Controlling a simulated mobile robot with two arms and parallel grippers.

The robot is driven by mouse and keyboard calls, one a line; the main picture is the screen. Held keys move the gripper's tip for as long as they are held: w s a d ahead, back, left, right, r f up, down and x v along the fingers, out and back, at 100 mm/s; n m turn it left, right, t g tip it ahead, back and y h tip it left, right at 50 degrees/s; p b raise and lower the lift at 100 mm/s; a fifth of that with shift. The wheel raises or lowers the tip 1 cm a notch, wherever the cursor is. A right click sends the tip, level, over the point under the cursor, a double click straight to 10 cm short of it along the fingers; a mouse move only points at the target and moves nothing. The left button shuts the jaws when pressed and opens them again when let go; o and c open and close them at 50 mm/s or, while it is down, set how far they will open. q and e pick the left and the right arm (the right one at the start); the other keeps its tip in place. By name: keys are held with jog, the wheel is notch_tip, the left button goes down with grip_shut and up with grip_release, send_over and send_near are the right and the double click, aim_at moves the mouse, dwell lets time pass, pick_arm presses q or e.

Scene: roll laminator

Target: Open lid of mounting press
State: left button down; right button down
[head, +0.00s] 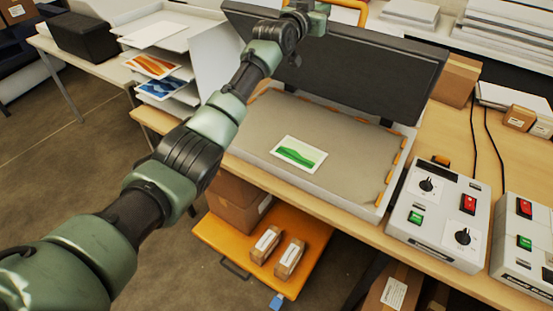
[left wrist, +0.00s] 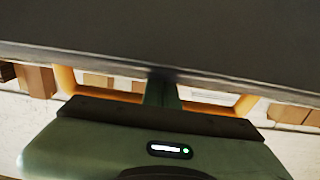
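The press lid (head: 340,65) is a dark panel standing raised and leaning back at the rear of the press in the head view. An orange handle (head: 347,10) is on its top edge. The grey press bed (head: 330,125) is exposed, with a green-patterned print (head: 299,154) on it. My left gripper (head: 312,10) is at the lid's top edge by the handle. In the left wrist view, the handle (left wrist: 66,80) shows on both sides of a green finger (left wrist: 160,92), below the lid (left wrist: 170,35). The finger grip is hidden. My right gripper is out of view.
Control boxes (head: 438,215) with switches and knobs stand right of the press. A paper rack (head: 165,60) is at left. An orange lower shelf (head: 225,240) holds small boxes. A cardboard box (head: 455,80) stands right of the lid.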

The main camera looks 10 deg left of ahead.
pick_arm(q)
jog(key=shift+f, duration=0.15)
dwell(0.3)
jog(key=shift+s+a+r+p, duration=0.2)
jog(key=shift+s+p, duration=0.25)
jog(key=shift+p, duration=0.25)
jog(key=r+p+v, duration=0.1)
jog(key=v, duration=1.1)
